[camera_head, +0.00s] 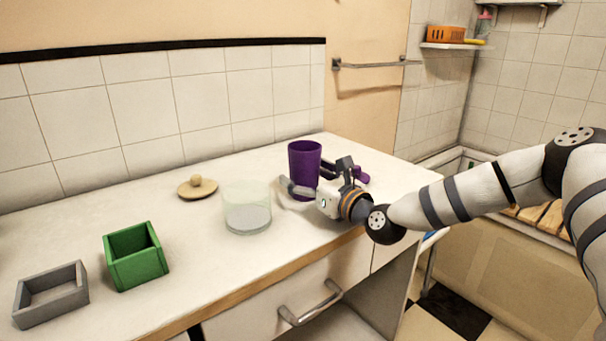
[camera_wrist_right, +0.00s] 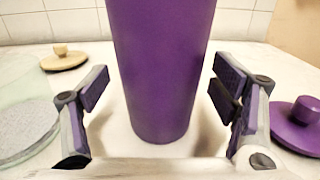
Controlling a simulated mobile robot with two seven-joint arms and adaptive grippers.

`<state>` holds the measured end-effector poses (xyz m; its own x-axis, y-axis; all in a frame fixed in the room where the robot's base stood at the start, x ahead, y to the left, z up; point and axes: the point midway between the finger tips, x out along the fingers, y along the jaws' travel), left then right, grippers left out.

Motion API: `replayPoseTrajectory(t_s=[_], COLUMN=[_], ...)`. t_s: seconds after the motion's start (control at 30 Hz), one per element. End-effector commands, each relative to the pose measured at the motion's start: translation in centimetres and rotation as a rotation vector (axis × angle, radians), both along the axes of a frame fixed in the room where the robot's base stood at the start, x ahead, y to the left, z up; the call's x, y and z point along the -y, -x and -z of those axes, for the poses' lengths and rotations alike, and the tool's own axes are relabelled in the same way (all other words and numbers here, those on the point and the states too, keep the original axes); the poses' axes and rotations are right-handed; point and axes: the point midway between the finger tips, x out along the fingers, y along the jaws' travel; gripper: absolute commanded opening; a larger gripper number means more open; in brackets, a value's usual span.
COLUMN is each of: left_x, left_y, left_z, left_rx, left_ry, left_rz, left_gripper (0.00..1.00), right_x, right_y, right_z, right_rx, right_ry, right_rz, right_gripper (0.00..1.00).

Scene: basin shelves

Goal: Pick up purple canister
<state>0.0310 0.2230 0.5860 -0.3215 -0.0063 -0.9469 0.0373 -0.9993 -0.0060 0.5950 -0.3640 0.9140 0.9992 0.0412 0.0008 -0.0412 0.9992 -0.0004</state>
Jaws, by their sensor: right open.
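The purple canister (camera_head: 304,165) stands upright and open-topped on the white counter, toward its right end. My right gripper (camera_head: 318,187) is at the canister, coming in from the right. In the right wrist view the canister (camera_wrist_right: 160,75) stands between the two open fingers (camera_wrist_right: 160,92), with a visible gap on each side. A purple lid with a knob (camera_wrist_right: 300,122) lies on the counter to the right of the canister; in the head view it is partly hidden behind the gripper (camera_head: 361,176). My left gripper is not in view.
A clear glass jar (camera_head: 247,210) stands close left of the canister. A beige lid with a knob (camera_head: 197,188) lies behind it. A green box (camera_head: 136,262) and a grey tray (camera_head: 52,297) sit further left. The tiled wall (camera_head: 180,105) bounds the counter behind.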

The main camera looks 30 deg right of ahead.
Motion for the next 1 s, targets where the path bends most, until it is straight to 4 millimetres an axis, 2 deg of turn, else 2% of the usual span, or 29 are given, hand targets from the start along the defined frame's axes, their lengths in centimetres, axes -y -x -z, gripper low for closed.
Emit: replayPoseTrajectory(t_s=[0.1, 0.27, 0.37, 0.53, 0.83, 1.0], left_x=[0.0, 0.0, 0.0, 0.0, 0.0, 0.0], left_y=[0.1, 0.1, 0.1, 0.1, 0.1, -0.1], left_z=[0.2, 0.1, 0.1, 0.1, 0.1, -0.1], left_rx=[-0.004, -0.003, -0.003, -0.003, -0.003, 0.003], left_ry=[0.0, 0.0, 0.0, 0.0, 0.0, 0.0], left_rz=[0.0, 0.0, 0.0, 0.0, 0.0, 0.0], left_gripper=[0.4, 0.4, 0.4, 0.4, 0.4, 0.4], right_x=[0.0, 0.0, 0.0, 0.0, 0.0, 0.0], right_y=[-0.9, -0.9, -0.9, -0.9, -0.8, -0.9], right_z=[0.1, 0.0, 0.0, 0.0, -0.1, -0.9], right_rx=[-0.002, -0.001, -0.001, -0.001, 0.0, 0.002], right_ry=[0.0, -0.001, -0.001, 0.0, 0.0, -0.001], right_rz=[0.0, 0.001, 0.0, 0.0, 0.001, 0.002], right_gripper=[0.8, 0.8, 0.62, 0.24, 0.23, 0.23])
